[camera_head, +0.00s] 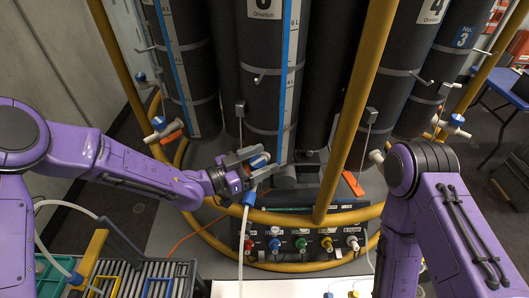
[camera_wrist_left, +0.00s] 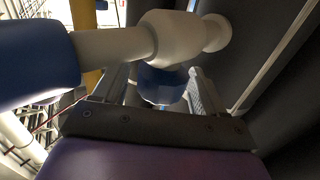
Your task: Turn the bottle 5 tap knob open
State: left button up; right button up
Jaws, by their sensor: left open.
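My left gripper (camera_head: 264,163) is at the front of a dark grey bottle (camera_head: 262,100), whose label number is cut off at the top edge. The gripper is open, with a blue tap knob (camera_head: 259,158) between its fingers. In the left wrist view the knob (camera_wrist_left: 162,86) sits between the two fingers, below the white tap body (camera_wrist_left: 172,37); whether the fingers touch it I cannot tell. A blue hose fitting (camera_head: 248,198) hangs under the gripper with a white hose; it fills the left of the wrist view (camera_wrist_left: 35,60).
Other tanks have taps with blue knobs at left (camera_head: 159,123) and right (camera_head: 457,119). A yellow post (camera_head: 352,110) stands right of the gripper. Below is a panel (camera_head: 315,240) with several coloured knobs. A roller rack (camera_head: 140,275) is at lower left.

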pick_arm(q)
jog(key=shift+w+d, duration=0.35)
jog(key=shift+d, duration=0.2)
jog(key=shift+s, duration=0.15)
jog(key=c, duration=1)
jog(key=shift+o, duration=0.2)
jog(key=shift+f+n+t+y+b, duration=0.2)
jog(key=shift+n+t+y+b, duration=0.2)
jog(key=shift+n+t+b, duration=0.2)
jog(key=shift+w+a+n+t+y+b, duration=0.1)
jog(key=shift+w+n+t+y+b, duration=0.1)
jog(key=shift+n+t+y+b, duration=0.8)
jog(key=shift+w+a+r+n+t+y, duration=0.1)
jog(key=shift+n+t+y, duration=0.3)
jog(key=shift+t+y, duration=0.15)
jog(key=shift+a+r+n+t+y, duration=0.1)
jog(key=shift+n+t+y, duration=0.35)
jog(key=shift+t, duration=0.1)
jog(key=o, duration=1)
jog(key=shift+c, duration=0.2)
